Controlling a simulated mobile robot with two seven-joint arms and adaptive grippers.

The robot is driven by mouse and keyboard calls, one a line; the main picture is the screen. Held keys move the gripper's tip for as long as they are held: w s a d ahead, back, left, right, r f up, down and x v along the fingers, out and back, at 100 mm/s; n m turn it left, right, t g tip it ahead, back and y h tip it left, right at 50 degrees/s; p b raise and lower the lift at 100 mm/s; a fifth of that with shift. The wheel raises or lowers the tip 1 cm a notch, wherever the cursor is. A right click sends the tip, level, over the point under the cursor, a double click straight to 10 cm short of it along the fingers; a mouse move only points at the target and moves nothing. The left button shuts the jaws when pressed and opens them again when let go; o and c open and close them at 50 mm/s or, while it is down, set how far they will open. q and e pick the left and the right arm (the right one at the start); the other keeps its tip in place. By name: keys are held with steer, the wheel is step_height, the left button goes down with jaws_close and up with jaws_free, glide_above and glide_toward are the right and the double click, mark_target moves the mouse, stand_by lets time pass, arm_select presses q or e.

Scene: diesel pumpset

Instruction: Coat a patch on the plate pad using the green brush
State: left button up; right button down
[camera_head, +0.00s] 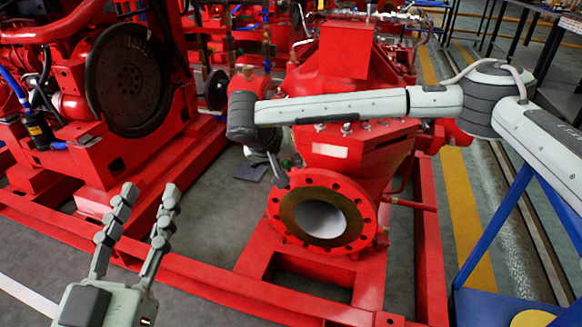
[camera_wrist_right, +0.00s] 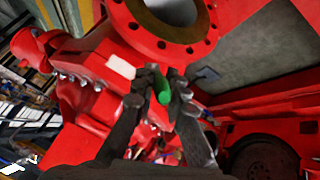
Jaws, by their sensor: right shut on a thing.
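The green brush (camera_wrist_right: 163,92) is between the fingertips of my right gripper (camera_wrist_right: 161,84) in the wrist view, its green end showing. A small white rectangular pad (camera_head: 315,150) sits on the red pump casing above the round flange; I take it to be the plate pad. It also shows in the right wrist view (camera_wrist_right: 120,66), left of the fingertips and apart from them. In the head view my right gripper (camera_head: 281,178) hangs left of the pad, by the flange's upper left; the brush cannot be made out there. My left gripper (camera_head: 150,190) is open and empty at lower left.
The red flange (camera_head: 275,213) with bolt holes is close to my right gripper. Bolts line the casing's upper edge. A red engine with a dark flywheel (camera_head: 128,80) stands at left. Red base rails (camera_head: 200,290) cross the floor. A blue frame (camera_head: 490,220) stands at right.

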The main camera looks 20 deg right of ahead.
steer(key=shift+w+d+b, duration=0.15)
steer(key=shift+w+d, duration=0.4)
steer(key=shift+w, duration=0.25)
steer(key=shift+w+d+b, duration=0.2)
steer(key=shift+w+d, duration=0.4)
steer(key=shift+w, duration=0.25)
steer(key=shift+w+d+b, duration=0.15)
steer(key=shift+w+d, duration=0.4)
steer(key=shift+w, duration=0.25)
steer(key=shift+w+d, duration=0.3)
steer(key=shift+w, duration=0.25)
steer(key=shift+d, duration=0.1)
steer(key=shift+s+d+p, duration=0.25)
steer(key=shift+s+d, duration=0.3)
steer(key=shift+d, duration=0.25)
steer(key=shift+s+d+p, duration=0.25)
steer(key=shift+s+d, duration=0.3)
steer(key=shift+d, duration=0.25)
steer(key=shift+w+a+r+b, duration=0.1)
steer(key=shift+w+a+b, duration=0.05)
steer(key=shift+w+a, duration=0.6)
steer(key=shift+w+a+b, duration=0.15)
steer(key=shift+w+a, duration=0.3)
steer(key=shift+a, duration=0.45)
